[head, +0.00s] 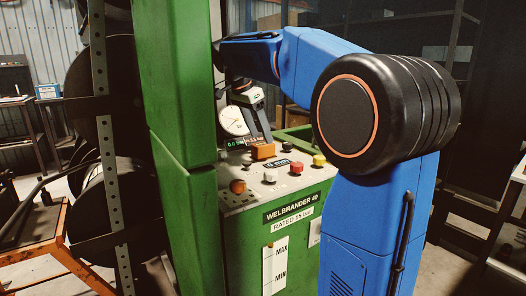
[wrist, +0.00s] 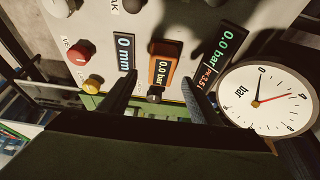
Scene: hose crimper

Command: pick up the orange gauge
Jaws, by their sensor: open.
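The orange gauge (wrist: 164,66) is a small block with a "0.0 bar" display and a dark round fitting at its lower end. In the head view the orange gauge (head: 263,151) sits at the top of the sloping panel of the green machine. My gripper (wrist: 160,90) is open, with one dark finger on either side of the gauge's lower end in the wrist view. I cannot tell whether either finger touches it. In the head view my gripper (head: 258,133) is just above the gauge, its fingers partly hidden.
The panel (head: 228,201) carries a red knob (wrist: 78,54), a yellow knob (wrist: 94,84), a "0 mm" display (wrist: 125,53) and another bar display (wrist: 222,58). A white round dial (wrist: 266,97) stands close to my right finger. A green column (head: 180,80) rises left of the panel.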

